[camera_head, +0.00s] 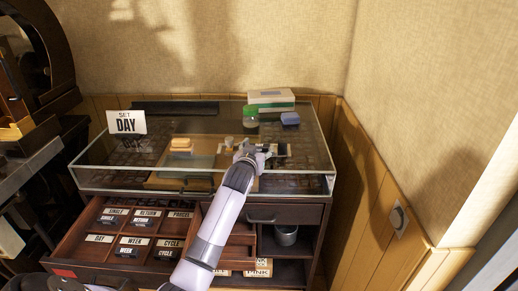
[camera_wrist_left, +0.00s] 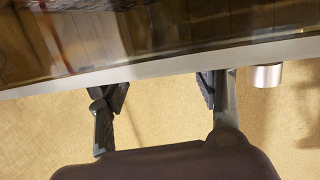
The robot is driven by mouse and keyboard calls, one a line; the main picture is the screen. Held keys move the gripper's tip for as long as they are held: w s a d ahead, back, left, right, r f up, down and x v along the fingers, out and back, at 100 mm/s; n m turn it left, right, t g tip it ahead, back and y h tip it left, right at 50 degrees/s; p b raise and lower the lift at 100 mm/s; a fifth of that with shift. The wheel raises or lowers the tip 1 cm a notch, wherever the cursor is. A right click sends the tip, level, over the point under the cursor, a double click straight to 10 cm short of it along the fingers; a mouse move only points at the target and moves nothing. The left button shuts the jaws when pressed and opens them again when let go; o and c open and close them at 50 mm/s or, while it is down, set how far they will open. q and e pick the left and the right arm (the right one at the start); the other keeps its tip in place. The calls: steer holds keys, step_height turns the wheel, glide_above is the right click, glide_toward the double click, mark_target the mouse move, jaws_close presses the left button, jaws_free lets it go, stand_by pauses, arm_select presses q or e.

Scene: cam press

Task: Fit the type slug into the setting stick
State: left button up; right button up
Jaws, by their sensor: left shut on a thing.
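My left gripper (camera_head: 262,152) is over the right half of the glass-topped case (camera_head: 100,172), its arm rising from the bottom of the head view. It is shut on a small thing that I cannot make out. In the left wrist view its two dark fingers (camera_wrist_left: 163,92) stand apart, and what lies between them is unclear. The type slug is not clearly seen. My right gripper is not in view.
A white-green box (camera_head: 270,98), green-lidded jar (camera_head: 250,117) and blue block (camera_head: 290,118) are at the back. Below, an open drawer (camera_head: 82,225) holds several labelled blocks. A metal cup (camera_head: 286,236) sits on a shelf.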

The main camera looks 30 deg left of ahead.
arm_select(q)
steer(key=shift+a+f, duration=0.1)
steer(key=shift+f, duration=0.15)
